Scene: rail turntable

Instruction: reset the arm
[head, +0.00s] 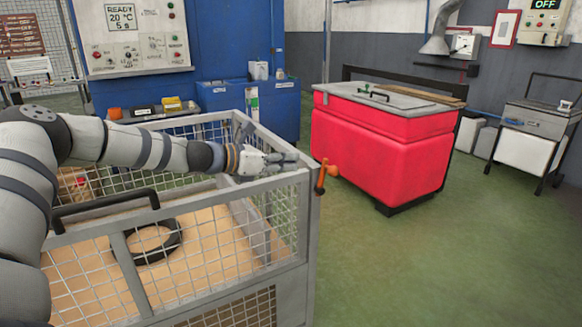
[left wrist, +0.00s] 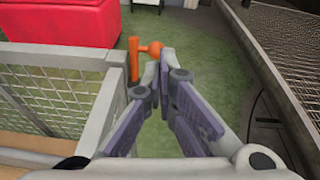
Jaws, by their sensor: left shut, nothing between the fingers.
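My left arm reaches in from the left in the head view, above the wire-mesh cart (head: 309,235). My left gripper (head: 300,160) is at the cart's upper right corner, near an orange handle (head: 322,176) on the corner post. In the left wrist view my left gripper (left wrist: 162,52) has its fingertips together with nothing between them. The orange handle (left wrist: 133,60) shows just beyond the fingertips; I cannot tell whether they touch. My right gripper is in neither view.
A black ring (head: 170,247) lies on the cart's tan floor. A red tank (head: 375,150) with a grey lid stands beyond the cart. A blue cabinet with a control panel (head: 135,35) is behind. A bench (head: 535,125) stands at the far right. Green floor (head: 450,260) is clear at right.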

